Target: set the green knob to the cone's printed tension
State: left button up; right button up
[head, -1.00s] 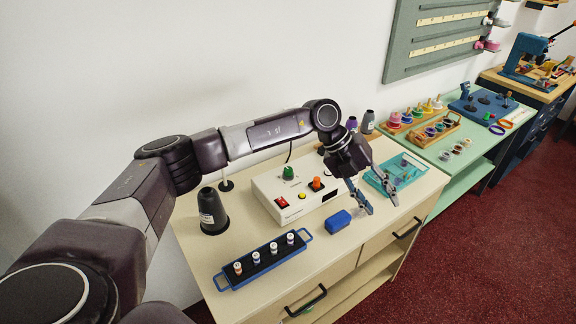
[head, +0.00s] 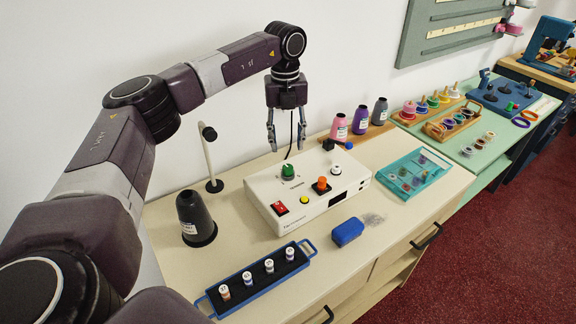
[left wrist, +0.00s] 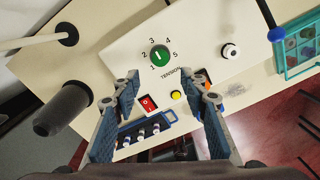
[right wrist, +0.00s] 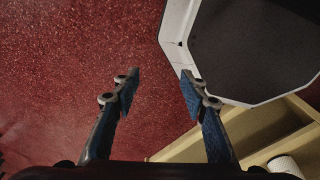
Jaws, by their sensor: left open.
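The green knob (head: 288,172) sits on top of a white control box (head: 262,192). In the left wrist view the knob (left wrist: 160,57) is ringed by printed numbers 1 to 5, with "TENSION" below. Its white line looks about upright; I cannot tell which number it marks. A dark cone (head: 196,220) with a white label stands left of the box; the label is too small to read. My left gripper (head: 285,146) is open, pointing down, empty, above the back of the box. My right gripper (right wrist: 160,78) is open and empty, with red floor beyond it.
The box also has a red switch (head: 280,209), yellow button (head: 304,199), orange knob (head: 321,186) and white knob (head: 336,170). A thread stand (head: 209,160), blue spool tray (head: 262,287), blue block (head: 347,232), teal case (head: 414,174) and pink cone (head: 338,130) stand around it.

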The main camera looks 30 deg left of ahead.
aim_at(288, 166)
pick_arm(q)
jog(key=shift+w+a+f, duration=0.2)
jog(key=shift+w+f, duration=0.05)
jog(key=shift+f, duration=0.3)
jog(key=shift+w+a+f, duration=0.15)
jog(key=shift+w+f, duration=0.05)
jog(key=shift+f, duration=0.1)
jog(key=f+p, duration=0.1)
jog(key=f, duration=0.2)
jog(key=f+p, duration=0.1)
jog(key=f, duration=0.2)
jog(key=shift+s+d+f, duration=0.1)
jog(key=shift+d+f, duration=0.1)
jog(key=shift+f, duration=0.4)
pick_arm(e)
jog(key=shift+s+d+r, duration=0.2)
jog(key=shift+r, duration=0.45)
pick_arm(q)
jog(key=shift+c, duration=0.8)
grip_shut()
pick_arm(e)
jog(key=shift+a, duration=0.35)
